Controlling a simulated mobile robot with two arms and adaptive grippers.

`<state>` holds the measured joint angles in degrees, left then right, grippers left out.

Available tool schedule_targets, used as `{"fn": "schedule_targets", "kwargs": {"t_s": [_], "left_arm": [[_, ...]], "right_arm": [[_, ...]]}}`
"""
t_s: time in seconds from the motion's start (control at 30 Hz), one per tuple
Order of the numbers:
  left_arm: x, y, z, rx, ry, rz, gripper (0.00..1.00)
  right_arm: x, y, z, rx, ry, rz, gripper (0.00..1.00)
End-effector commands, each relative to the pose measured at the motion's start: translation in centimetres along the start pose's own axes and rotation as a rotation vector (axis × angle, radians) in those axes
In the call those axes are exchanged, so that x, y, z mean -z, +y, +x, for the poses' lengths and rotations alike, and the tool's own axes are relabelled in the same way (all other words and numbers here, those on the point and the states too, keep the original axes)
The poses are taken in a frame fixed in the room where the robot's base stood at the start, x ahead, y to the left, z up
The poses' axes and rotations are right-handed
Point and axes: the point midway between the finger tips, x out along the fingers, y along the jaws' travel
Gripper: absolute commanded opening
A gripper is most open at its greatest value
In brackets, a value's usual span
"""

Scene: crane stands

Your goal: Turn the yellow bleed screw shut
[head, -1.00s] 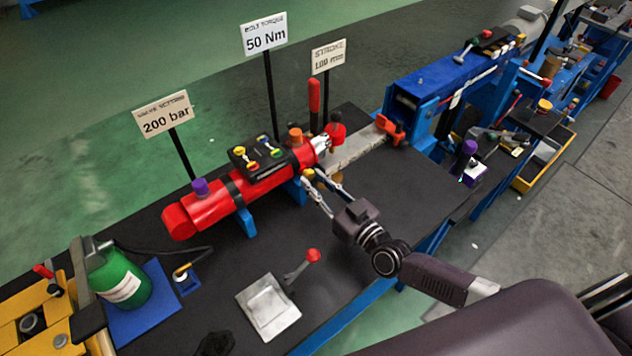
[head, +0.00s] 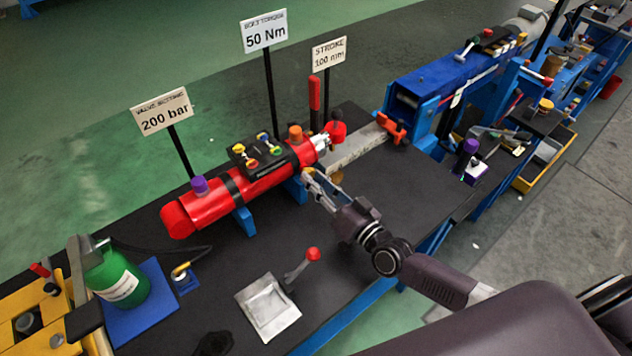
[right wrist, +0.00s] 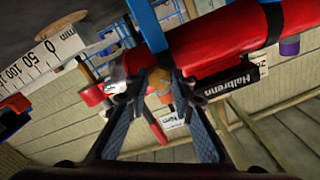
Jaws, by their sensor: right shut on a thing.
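The red cylinder (head: 240,199) lies on blue supports on the dark bench. My right gripper (head: 309,178) reaches its near side, close to the right end. In the right wrist view the fingertips (right wrist: 160,88) meet around a small yellow piece (right wrist: 163,86), apparently the bleed screw, in front of the red cylinder (right wrist: 215,45). The gripper is shut on it. The fingers hide most of the screw, so how far it is turned cannot be told. My left gripper is not in view.
An orange cap (head: 295,133), a purple cap (head: 199,186) and a valve block (head: 258,152) sit on the cylinder. A red-knobbed lever (head: 312,254) and metal plate (head: 268,305) lie nearer. A green bottle (head: 117,277) stands left. Bench right of my gripper is clear.

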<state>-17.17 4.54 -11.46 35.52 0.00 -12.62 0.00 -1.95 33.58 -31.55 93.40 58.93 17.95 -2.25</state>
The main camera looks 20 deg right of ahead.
Motion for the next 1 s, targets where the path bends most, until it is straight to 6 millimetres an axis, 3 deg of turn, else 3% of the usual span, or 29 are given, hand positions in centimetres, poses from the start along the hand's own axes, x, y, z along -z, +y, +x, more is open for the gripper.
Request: {"fn": "schedule_targets", "kwargs": {"t_s": [0.6, 1.0], "left_arm": [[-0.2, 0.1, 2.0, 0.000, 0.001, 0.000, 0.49], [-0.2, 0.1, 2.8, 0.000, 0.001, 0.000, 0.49]], "right_arm": [[-0.1, 0.0, 0.0, -0.001, 0.002, 0.570, 0.00], [0.0, 0.0, 0.0, 0.000, 0.002, 0.795, 0.00]]}}
